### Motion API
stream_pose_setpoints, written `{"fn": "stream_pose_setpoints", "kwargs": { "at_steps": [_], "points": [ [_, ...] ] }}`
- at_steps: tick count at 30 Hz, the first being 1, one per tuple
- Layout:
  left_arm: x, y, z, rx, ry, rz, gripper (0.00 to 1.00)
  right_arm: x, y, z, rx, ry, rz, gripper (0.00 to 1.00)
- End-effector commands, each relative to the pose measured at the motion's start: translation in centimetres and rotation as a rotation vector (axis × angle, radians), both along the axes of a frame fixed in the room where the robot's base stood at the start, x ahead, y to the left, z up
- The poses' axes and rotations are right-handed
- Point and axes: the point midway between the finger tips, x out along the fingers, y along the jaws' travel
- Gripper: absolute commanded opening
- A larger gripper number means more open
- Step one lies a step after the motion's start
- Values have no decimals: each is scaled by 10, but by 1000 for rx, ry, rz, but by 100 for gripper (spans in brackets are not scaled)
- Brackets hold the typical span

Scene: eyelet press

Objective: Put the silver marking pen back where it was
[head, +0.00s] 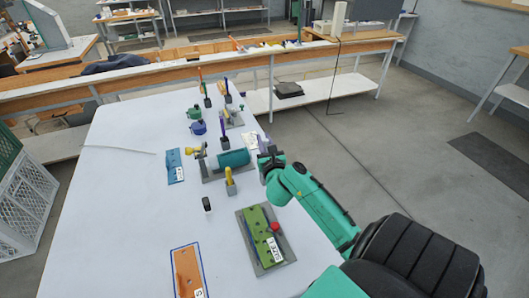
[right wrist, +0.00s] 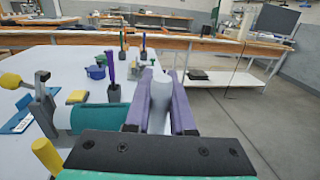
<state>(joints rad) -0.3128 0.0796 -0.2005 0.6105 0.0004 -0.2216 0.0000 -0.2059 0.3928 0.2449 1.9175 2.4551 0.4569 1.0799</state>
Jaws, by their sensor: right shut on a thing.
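My right gripper (head: 264,158) is at the table's right edge, beside the teal cylinder of the press (head: 233,159). In the right wrist view its purple fingers (right wrist: 159,112) are shut on a pale silver-grey rounded thing, which looks like the silver marking pen (right wrist: 159,92). Its lower part is hidden behind the gripper's dark body. In the head view the pen is too small to make out. A small black block with a whitish top (head: 207,204) stands on the table; I cannot tell whether it is an empty pen holder. My left gripper is not in view.
A green board (head: 258,238) lies front right, an orange board (head: 187,270) at the front, a blue sheet (head: 175,165) left. Pots (head: 198,127) and upright pens (head: 205,92) stand behind. The table's left is mostly clear.

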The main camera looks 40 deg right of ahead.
Motion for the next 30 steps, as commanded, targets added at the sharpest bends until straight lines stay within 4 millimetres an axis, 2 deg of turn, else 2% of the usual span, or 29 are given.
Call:
{"fn": "stream_pose_setpoints", "kwargs": {
  "at_steps": [1,6,10,12,18,19,20,21,30],
  "points": [
    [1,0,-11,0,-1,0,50,0,0,-20,4,0,-3,0],
    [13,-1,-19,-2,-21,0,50,1,0,-46,1,-2,-2,0],
    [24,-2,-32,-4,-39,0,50,0,0,-77,5,2,-4,0],
    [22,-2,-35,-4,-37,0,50,0,0,-86,5,5,-4,0],
    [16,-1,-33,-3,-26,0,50,-1,0,-86,3,8,-3,0],
    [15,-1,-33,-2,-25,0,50,-1,0,-86,3,8,-3,34],
    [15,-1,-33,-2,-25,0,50,-1,0,-85,3,8,-3,46],
    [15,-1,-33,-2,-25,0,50,-1,0,-85,3,8,-3,52],
    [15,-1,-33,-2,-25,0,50,0,0,-81,0,1,-2,52]
  ]
}}
